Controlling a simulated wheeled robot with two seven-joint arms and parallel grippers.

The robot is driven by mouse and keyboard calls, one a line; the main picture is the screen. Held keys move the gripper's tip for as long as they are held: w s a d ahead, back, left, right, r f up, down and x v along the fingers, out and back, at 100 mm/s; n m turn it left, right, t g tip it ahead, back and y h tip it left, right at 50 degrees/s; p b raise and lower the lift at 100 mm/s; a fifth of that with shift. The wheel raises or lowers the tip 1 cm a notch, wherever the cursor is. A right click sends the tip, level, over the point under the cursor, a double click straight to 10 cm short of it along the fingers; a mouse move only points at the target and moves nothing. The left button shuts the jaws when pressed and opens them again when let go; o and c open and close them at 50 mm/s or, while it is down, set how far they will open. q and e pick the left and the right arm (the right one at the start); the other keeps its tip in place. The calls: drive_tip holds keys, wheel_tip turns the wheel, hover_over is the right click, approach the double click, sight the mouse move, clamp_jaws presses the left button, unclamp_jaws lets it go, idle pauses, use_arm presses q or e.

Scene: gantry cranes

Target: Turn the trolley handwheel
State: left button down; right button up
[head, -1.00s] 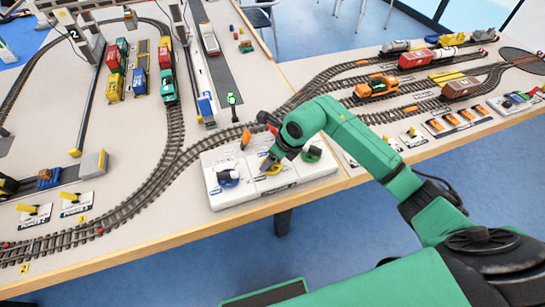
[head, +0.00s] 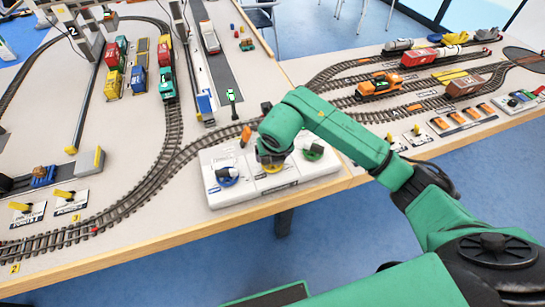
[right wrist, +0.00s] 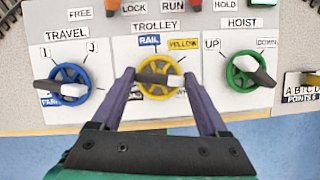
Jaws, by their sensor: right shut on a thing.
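The trolley handwheel (right wrist: 158,90) is a yellow wheel with a black-and-white bar across it, in the middle of the panel under the TROLLEY label in the right wrist view. The bar lies roughly level. My right gripper (right wrist: 160,77) has one finger on each side of the wheel and is shut on it at the ends of the bar. In the head view my right arm's wrist stands over the panel and hides most of the yellow wheel (head: 270,167). My left gripper is not in view.
The blue travel wheel (right wrist: 67,88) is left of the trolley wheel and the green hoist wheel (right wrist: 247,78) is right of it, both close to my fingers. Tracks with model trains (head: 378,86) surround the white panel (head: 222,197).

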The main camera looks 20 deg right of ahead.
drive_tip(key=shift+m, duration=0.6)
drive_tip(key=shift+h, duration=0.3)
drive_tip(key=o, duration=1.2)
drive_tip(key=shift+o, duration=0.2)
drive_tip(key=shift+r, duration=0.1)
drive_tip(key=v, duration=1.4)
drive_tip(key=shift+s+r, duration=0.2)
drive_tip(key=shift+r, duration=0.05)
